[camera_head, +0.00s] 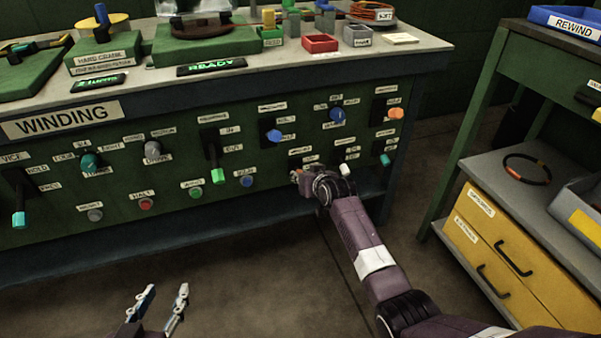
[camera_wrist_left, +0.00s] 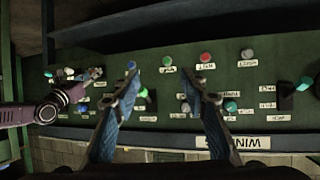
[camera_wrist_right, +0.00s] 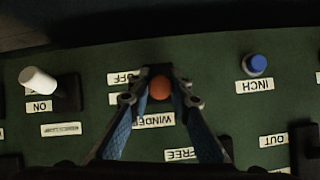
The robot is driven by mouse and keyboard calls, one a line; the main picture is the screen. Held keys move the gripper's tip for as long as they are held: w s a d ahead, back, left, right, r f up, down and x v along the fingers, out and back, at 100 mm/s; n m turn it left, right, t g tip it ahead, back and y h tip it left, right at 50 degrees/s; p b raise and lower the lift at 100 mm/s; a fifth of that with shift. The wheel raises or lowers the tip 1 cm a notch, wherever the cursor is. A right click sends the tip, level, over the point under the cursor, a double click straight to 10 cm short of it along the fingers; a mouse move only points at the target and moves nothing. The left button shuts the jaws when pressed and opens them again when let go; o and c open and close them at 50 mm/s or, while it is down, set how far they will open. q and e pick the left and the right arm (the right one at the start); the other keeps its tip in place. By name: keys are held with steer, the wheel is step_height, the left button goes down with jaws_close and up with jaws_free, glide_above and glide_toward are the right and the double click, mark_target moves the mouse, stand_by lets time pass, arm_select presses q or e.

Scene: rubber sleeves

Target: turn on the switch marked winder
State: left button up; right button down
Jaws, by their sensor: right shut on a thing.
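The winder switch is a lever with an orange knob (camera_wrist_right: 159,88) on the green panel (camera_wrist_right: 215,60). The label WINDER (camera_wrist_right: 154,120) appears upside down beside it in the right wrist view, with an OFF label (camera_wrist_right: 123,78) to its left. My right gripper (camera_head: 299,177) is at the panel's lower right, its two fingers closed on either side of the orange knob. The gripper hides most of the switch in the head view. My left gripper (camera_head: 160,300) is open and empty, low in front of the panel. Its spread fingers show in the left wrist view (camera_wrist_left: 160,88).
Beside the held switch are a blue INCH button (camera_wrist_right: 256,65) and a white-tipped lever (camera_wrist_right: 38,81). Several other knobs and levers cover the panel, including a green-tipped lever (camera_head: 218,178). A yellow drawer unit (camera_head: 520,262) stands at the right. The floor before the panel is clear.

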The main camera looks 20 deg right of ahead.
steer(key=shift+r+g+p, duration=0.3)
steer(key=shift+g+p, duration=0.1)
steer(key=shift+p, duration=0.45)
steer(key=shift+w+r+g+p, duration=0.15)
steer(key=shift+g+p, duration=0.15)
steer(key=shift+p, duration=0.45)
arm_select(q)
steer(key=s+a+f+g+y, duration=0.1)
steer(key=s+f+g, duration=0.3)
steer(key=s, duration=0.4)
steer(key=s+a+f+g+y+p, duration=0.1)
steer(key=s+a+f+g, duration=0.3)
steer(key=s, duration=0.4)
steer(key=shift+a+f+g, duration=0.25)
steer(key=shift+f+g, duration=0.05)
steer(key=shift+g, duration=0.2)
arm_select(e)
steer(key=shift+g, duration=0.3)
arm_select(q)
steer(key=shift+r+p, duration=0.2)
steer(key=shift+p, duration=0.1)
arm_select(e)
steer(key=c, duration=1.8)
jaws_free()
steer(key=shift+o, duration=0.2)
steer(key=v, duration=1.2)
